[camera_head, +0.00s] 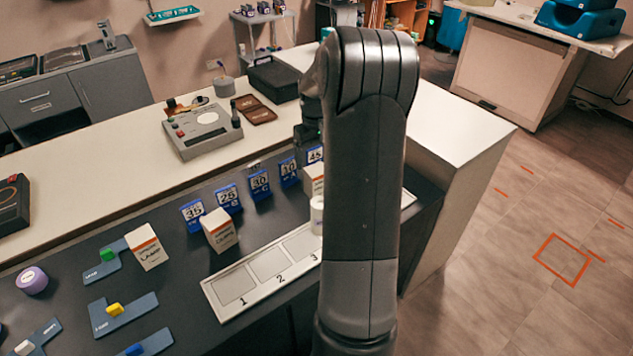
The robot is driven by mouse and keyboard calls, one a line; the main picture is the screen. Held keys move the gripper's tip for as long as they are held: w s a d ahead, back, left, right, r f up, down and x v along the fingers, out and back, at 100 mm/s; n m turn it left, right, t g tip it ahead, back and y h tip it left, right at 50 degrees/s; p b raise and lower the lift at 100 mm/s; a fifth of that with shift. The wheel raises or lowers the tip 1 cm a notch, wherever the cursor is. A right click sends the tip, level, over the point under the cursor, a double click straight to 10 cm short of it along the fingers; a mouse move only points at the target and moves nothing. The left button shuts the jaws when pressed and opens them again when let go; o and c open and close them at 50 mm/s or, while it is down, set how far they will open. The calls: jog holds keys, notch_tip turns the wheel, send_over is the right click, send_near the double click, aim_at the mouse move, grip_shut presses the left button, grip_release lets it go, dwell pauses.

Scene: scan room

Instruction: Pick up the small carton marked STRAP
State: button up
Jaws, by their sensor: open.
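Several small white cartons with orange bands stand on the dark lower counter: a left carton (146,247), a middle carton (219,231) and a right carton (312,180). The right one is partly hidden behind my arm. Their print is too small to read, so I cannot tell which is marked STRAP. My gripper (306,140) shows only in part at the left edge of my arm, above and behind the right carton. Its fingertips are mostly hidden. It is open, and I see nothing held in it.
A white tray (212,293) with numbered squares lies in front of the cartons. A white cylinder (317,214) stands by its right end. Blue number cards (228,198) stand behind.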

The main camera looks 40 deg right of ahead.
aim_at(316, 170)
notch_tip(316, 170, down, 5)
jog(key=shift+f, duration=0.1)
jog(key=f, duration=0.5)
jog(key=shift+d+f, duration=0.1)
jog(key=shift+d, duration=0.2)
jog(key=c, duration=1.1)
